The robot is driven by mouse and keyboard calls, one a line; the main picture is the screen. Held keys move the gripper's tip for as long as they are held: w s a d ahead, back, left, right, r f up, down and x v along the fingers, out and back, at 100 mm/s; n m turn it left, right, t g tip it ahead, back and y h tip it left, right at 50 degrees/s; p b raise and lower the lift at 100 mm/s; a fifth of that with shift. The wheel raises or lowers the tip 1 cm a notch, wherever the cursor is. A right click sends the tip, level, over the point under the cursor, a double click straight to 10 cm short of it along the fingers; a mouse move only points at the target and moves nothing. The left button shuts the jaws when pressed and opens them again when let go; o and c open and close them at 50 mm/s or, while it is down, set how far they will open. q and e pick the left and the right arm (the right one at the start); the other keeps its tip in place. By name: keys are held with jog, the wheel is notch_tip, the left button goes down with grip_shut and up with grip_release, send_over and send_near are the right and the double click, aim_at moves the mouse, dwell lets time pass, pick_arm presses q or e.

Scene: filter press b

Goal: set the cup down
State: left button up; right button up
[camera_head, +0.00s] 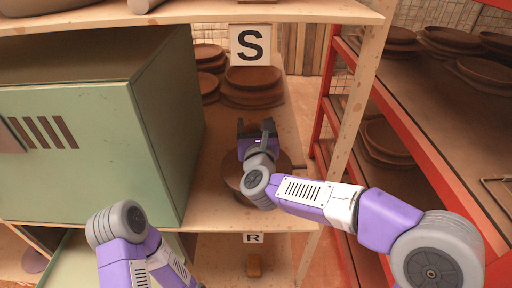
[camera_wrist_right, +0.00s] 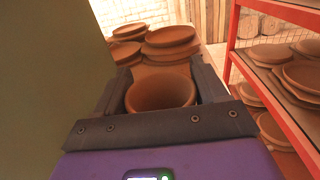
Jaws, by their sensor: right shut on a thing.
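The brown clay cup (camera_wrist_right: 161,92) sits between the two dark fingers of my right gripper (camera_wrist_right: 161,84) in the right wrist view. Its round mouth faces up, and its lower part is hidden by the gripper. In the head view my right gripper (camera_head: 257,132) is over the wooden shelf (camera_head: 213,150), to the right of the green cabinet, and the cup is hard to make out there. I cannot tell whether the cup touches the shelf. My left arm shows at the lower left, but its gripper does not.
Brown plates (camera_head: 252,84) are stacked at the back of the shelf, below the "S" sign (camera_head: 251,44). A round brown dish (camera_head: 232,176) lies under my right wrist. The green cabinet (camera_head: 160,150) is close on the left; a red rack (camera_head: 412,130) with plates is on the right.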

notch_tip(320, 180, down, 6)
jog(key=shift+w+r+b, duration=0.1)
jog(key=shift+r+b, duration=0.15)
jog(key=shift+b, duration=0.65)
jog(key=shift+r, duration=0.1)
jog(key=o, duration=1.1)
jog(key=shift+f, duration=0.2)
jog(key=shift+r, duration=0.2)
jog(key=s, duration=1.2)
jog(key=shift+d+p, duration=0.35)
